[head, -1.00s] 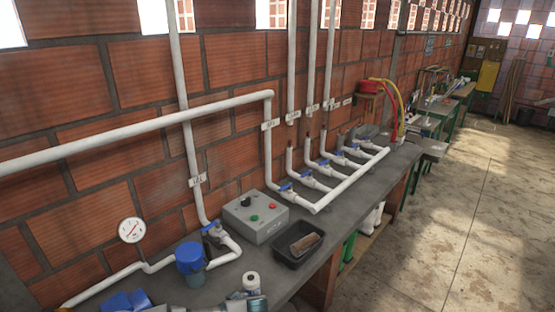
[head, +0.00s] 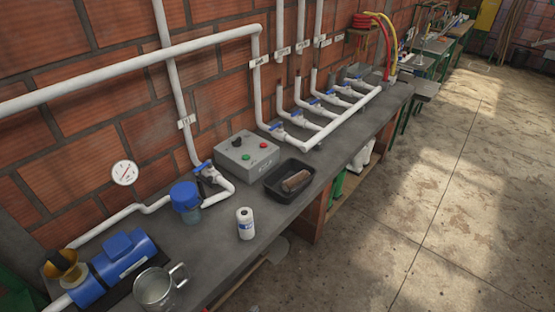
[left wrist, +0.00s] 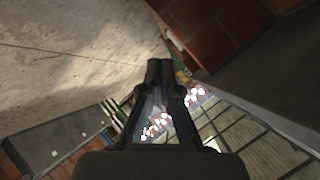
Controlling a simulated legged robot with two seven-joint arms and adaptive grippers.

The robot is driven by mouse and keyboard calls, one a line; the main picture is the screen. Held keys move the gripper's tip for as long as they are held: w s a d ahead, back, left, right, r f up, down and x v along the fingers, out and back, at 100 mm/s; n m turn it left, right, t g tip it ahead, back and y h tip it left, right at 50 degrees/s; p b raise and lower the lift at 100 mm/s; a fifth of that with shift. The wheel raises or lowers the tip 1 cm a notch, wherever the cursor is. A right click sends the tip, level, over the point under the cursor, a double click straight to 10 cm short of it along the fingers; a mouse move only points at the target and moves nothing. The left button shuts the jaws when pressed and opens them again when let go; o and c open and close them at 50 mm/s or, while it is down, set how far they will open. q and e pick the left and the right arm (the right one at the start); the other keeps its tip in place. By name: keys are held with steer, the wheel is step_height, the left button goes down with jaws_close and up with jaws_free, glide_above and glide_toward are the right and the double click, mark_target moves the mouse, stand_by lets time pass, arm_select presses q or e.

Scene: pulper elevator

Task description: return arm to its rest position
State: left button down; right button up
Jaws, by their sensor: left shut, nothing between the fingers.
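My left gripper (left wrist: 159,68) shows in the left wrist view. Its two dark fingers come together at the tips, and nothing is held between them. It is clear of any object, with the pale concrete floor (left wrist: 70,50) to the left and a dark bench edge to the right of the picture. I cannot make out the left gripper clearly in the head view. My right gripper is not in view.
The grey bench (head: 215,262) along the brick wall carries a blue motor pump (head: 118,262), metal mug (head: 158,290), white bottle (head: 245,224), blue-lidded jar (head: 187,203), control box (head: 247,157), black tray (head: 290,181) and valved white pipes. The floor (head: 400,240) at right is open.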

arm_select(q)
steer(key=s+a+f+n+g+y, duration=0.1)
steer(key=s+a+f+n+g, duration=0.2)
steer(key=s, duration=0.7)
steer(key=s+a+f+n+g+y, duration=0.1)
steer(key=s+a+f+n+g, duration=0.2)
steer(key=s+a+f+n, duration=0.2)
steer(key=s+a+f+n+g+y, duration=0.1)
steer(key=s+a+f+n+g, duration=0.2)
steer(key=s+f, duration=0.6)
steer(key=s+a+n, duration=0.1)
steer(key=s, duration=0.7)
steer(key=shift+a+f+g+y, duration=0.2)
steer(key=shift+g+y, duration=0.1)
steer(key=shift+y, duration=0.1)
